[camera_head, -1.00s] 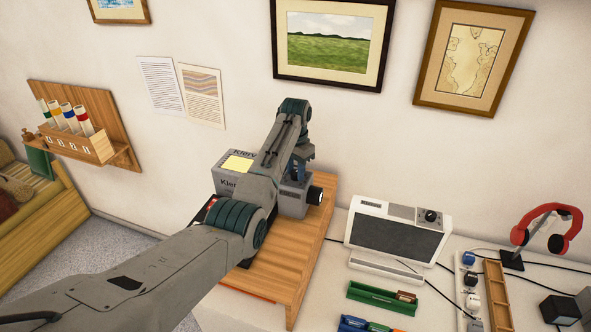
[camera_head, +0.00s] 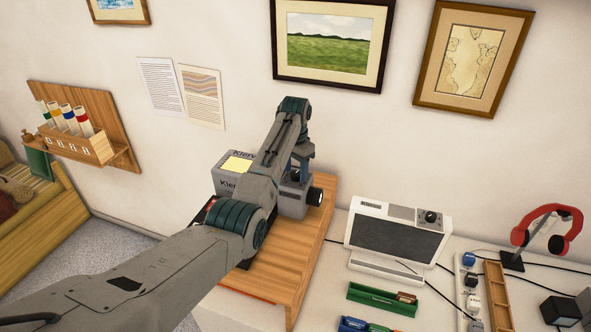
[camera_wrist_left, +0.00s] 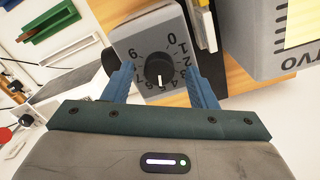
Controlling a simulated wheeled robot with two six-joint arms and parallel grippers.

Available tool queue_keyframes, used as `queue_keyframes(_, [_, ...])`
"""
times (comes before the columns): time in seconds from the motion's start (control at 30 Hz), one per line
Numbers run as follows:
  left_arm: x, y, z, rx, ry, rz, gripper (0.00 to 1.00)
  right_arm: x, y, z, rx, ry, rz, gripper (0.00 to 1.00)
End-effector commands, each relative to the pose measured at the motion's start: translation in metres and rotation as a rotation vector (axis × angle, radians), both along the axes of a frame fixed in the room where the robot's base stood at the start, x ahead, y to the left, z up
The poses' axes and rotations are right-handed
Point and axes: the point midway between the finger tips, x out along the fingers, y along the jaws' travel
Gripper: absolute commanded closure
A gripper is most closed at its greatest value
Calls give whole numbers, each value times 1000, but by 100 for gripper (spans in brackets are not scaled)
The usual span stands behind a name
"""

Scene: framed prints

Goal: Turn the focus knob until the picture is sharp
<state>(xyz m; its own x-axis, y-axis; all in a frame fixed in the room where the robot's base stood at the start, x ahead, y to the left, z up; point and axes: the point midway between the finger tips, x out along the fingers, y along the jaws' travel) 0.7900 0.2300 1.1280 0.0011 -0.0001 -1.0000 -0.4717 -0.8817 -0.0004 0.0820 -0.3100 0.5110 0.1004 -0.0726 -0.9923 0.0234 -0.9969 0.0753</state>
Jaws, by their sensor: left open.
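A grey boxy device (camera_head: 291,204) with a dark round lens (camera_head: 315,196) on its right side stands on the wooden board. In the left wrist view, its face (camera_wrist_left: 138,38) carries a black focus knob (camera_wrist_left: 159,68) ringed by digits. The knob's white pointer aims down in that view, near the 5. My left gripper (camera_wrist_left: 160,78) is open, its two blue fingers on either side of the knob; I cannot tell whether they touch it. No sharp or blurred projected picture is visible. My right gripper is not in view.
A labelled grey box (camera_head: 229,182) with a yellow note stands close to the left. The wooden board (camera_head: 285,262) borders a white desk. A white unit with a dark screen (camera_head: 396,240), a green tray (camera_head: 382,300) and red headphones (camera_head: 546,226) are to the right.

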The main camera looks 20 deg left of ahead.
Motion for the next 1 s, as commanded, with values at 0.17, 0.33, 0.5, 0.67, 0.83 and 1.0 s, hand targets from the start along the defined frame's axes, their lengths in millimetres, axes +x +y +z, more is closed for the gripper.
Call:
queue_keyframes(0.17, [1,0,25,-1,-8,0,48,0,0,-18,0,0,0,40])
queue_keyframes(0.33, [1,0,61,0,-8,0,48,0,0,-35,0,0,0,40])
queue_keyframes(0.5, [0,0,97,0,-4,0,48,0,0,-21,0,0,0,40])
queue_keyframes(0.67, [0,0,105,0,-4,0,48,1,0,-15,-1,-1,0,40])
queue_keyframes(0.83, [0,0,105,0,-4,0,48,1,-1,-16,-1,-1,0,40])
queue_keyframes(1.0, [0,0,105,0,-4,0,48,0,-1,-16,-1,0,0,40])
